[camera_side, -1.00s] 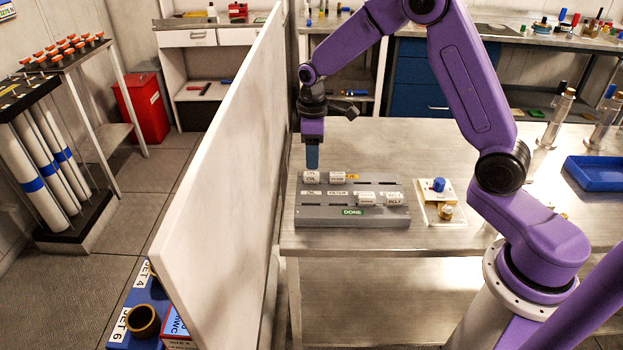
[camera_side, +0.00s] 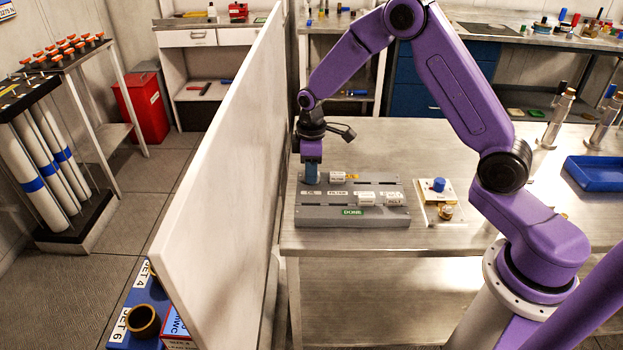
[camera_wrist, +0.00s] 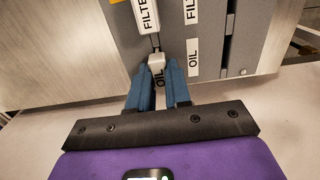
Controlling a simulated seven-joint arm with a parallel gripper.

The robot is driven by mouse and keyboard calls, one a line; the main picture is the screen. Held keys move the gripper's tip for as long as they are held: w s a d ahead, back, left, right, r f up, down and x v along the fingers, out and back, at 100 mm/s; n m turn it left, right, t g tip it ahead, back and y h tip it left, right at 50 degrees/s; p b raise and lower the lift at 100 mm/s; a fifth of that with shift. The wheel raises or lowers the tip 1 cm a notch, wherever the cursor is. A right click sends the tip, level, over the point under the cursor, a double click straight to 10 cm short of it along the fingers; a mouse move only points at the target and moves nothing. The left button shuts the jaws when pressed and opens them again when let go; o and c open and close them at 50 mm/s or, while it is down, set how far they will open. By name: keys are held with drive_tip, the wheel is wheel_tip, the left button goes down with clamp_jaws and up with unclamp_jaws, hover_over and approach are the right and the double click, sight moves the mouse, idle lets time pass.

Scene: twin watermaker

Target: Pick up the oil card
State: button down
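The oil card (camera_wrist: 156,62) is a small white block marked OIL, in the upper row of the grey rack (camera_side: 352,215). In the wrist view my gripper's blue fingers (camera_wrist: 161,75) stand on either side of it, a little apart. I cannot tell whether they press on it. In the side view my gripper (camera_side: 312,181) is lowered at the left end of the upper row and hides the card. A white filter card (camera_side: 338,177) sits just right of the gripper and also shows in the wrist view (camera_wrist: 147,14).
Two more white cards (camera_side: 366,198) (camera_side: 393,198) sit at the right of the lower row, above a green DONE label (camera_side: 352,212). A fixture with a blue knob (camera_side: 438,185) stands right of the rack. A white partition (camera_side: 225,165) rises close to the left.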

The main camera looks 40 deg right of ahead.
drive_tip(key=shift+r, duration=0.1)
drive_tip(key=shift+r, duration=0.5)
wheel_tip(320, 180, up, 2)
drive_tip(key=shift+r, duration=0.1)
drive_tip(key=s+r, duration=1)
drive_tip(key=s, duration=0.4)
drive_tip(key=w+a+f, duration=0.3)
drive_tip(key=w+a, duration=0.2)
drive_tip(key=w, duration=0.3)
drive_tip(key=shift+w+a+f, duration=0.2)
drive_tip(key=shift+a+f, duration=0.15)
drive_tip(key=shift+f, duration=0.05)
drive_tip(key=shift+f, duration=2.9)
